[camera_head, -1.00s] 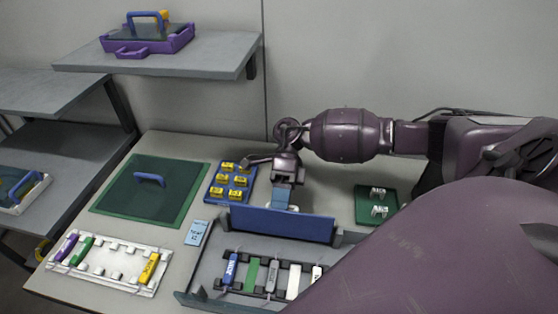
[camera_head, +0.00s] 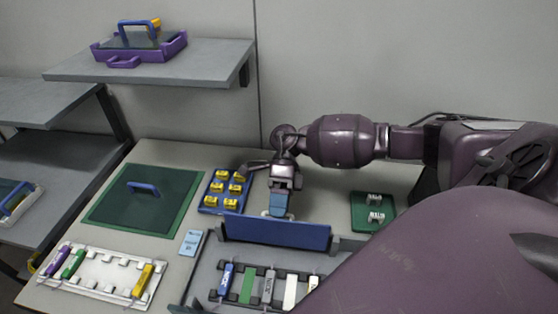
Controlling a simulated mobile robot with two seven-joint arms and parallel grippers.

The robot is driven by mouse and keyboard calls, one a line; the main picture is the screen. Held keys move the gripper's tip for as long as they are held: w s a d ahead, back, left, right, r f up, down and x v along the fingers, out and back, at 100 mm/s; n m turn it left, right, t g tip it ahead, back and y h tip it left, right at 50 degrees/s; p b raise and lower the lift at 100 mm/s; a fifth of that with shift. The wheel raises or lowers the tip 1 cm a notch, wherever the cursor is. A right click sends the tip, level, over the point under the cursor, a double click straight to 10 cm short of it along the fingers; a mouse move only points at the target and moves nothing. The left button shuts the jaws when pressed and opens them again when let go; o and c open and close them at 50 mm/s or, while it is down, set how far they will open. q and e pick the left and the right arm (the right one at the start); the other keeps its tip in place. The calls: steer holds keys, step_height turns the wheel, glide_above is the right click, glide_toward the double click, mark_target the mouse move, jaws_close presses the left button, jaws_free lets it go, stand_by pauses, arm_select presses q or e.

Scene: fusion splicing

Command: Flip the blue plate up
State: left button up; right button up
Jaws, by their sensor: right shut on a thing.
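The blue plate (camera_head: 275,234) is a long, narrow panel at the back edge of the grey tray (camera_head: 196,278). It stands on edge, its broad face towards me. My right gripper (camera_head: 278,212) comes down from behind, with a light-blue part between its body and the plate's top edge. It is shut at that top edge, near the middle of the plate; the fingertips are partly hidden behind the plate. My left gripper is not in view.
Several coloured pieces lie in the grey tray. A blue block holder (camera_head: 225,191), a green board (camera_head: 142,198) with a blue handle, a white rack (camera_head: 110,277) and a small green base (camera_head: 372,212) surround it. My arm covers the lower right.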

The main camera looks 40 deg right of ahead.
steer(key=b+v, duration=0.1)
steer(key=v, duration=0.9)
steer(key=shift+w+d+r, duration=0.15)
steer(key=shift+w+d, duration=0.1)
steer(key=shift+d, duration=0.05)
steer(key=shift+a, duration=0.1)
